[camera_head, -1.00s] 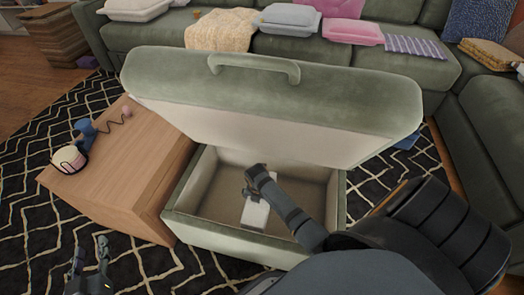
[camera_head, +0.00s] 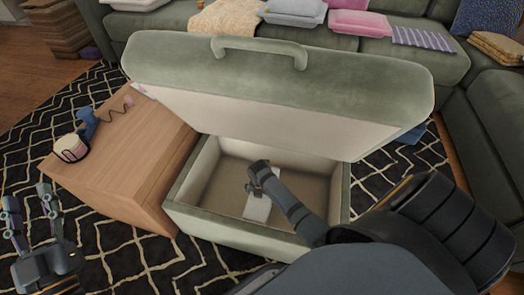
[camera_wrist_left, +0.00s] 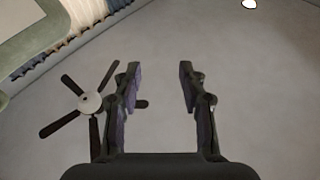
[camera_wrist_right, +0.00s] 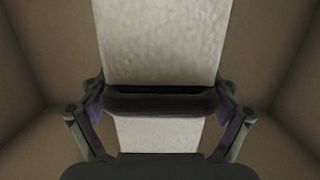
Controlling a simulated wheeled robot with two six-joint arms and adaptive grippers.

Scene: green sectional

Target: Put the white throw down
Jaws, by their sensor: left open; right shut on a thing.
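The white throw (camera_head: 257,207) is a folded pale bundle inside the open storage ottoman (camera_head: 240,231), low near its floor. My right gripper (camera_head: 257,184) reaches down into the ottoman and is shut on the throw. In the right wrist view the throw (camera_wrist_right: 163,45) runs between the fingers, with the ottoman's beige inner walls around it. I cannot tell whether it touches the floor of the box. My left gripper (camera_head: 30,208) is open and empty at the lower left, over the rug. Its spread fingers also show in the left wrist view (camera_wrist_left: 160,88), pointing toward the ceiling.
The ottoman's raised green lid (camera_head: 280,90) leans up behind the box. A wooden side table (camera_head: 130,160) stands close on the left, with a blue item (camera_head: 87,122) and a small cream object (camera_head: 70,148) on it. Folded textiles (camera_head: 357,22) lie on the green sofa behind.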

